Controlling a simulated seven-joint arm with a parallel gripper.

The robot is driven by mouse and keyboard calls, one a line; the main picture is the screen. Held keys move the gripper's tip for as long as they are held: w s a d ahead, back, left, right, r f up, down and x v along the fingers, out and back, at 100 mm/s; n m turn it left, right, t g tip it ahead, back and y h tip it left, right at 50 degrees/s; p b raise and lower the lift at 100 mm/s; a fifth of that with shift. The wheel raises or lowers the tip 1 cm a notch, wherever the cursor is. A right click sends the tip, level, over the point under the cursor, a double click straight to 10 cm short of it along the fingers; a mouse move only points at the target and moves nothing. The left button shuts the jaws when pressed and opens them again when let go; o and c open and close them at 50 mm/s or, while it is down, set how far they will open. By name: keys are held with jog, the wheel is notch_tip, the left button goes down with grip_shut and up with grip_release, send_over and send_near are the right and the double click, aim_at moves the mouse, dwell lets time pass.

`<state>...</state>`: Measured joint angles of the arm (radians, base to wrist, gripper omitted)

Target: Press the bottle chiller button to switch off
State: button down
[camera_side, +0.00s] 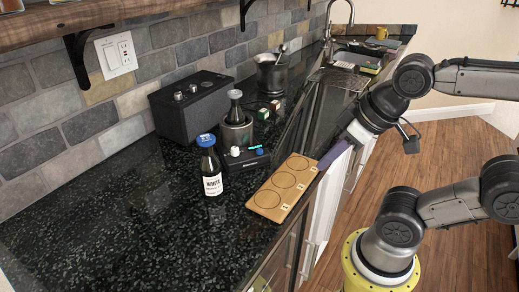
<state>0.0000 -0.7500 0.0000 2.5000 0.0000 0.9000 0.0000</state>
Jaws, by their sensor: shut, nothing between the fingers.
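The bottle chiller (237,133) is a dark cylinder with a dark bottle top (235,98) standing in it. A low black control box (246,161) sits in front of it, with a white knob (235,151) and a small blue-green lit button (259,150). I cannot tell whether the box and cylinder are joined. My gripper (327,162) is shut and empty. It is at the counter's front edge, right of the control box and apart from it, beside the wooden board's far end. Its fingertips are small in this view.
A blue-capped bottle (211,170) stands left of the control box. A wooden board with circles (283,187) lies on the counter's front edge. A black speaker-like box (189,105) and a metal mortar (270,75) stand behind. The counter's near left (120,230) is clear.

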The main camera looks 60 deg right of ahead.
jog(key=w+d+r+n+t, duration=0.2)
jog(key=w+r+n+t, duration=0.15)
jog(key=w, duration=0.35)
jog(key=n+h, duration=0.2)
jog(key=h, duration=0.1)
send_over(260, 151)
notch_tip(260, 151, down, 4)
jog(key=r, duration=0.1)
jog(key=shift+s+d+f, duration=0.15)
jog(key=shift+s+f, duration=0.1)
jog(key=shift+s, duration=0.15)
jog(key=shift+f, duration=4.35)
jog(key=shift+f, duration=0.15)
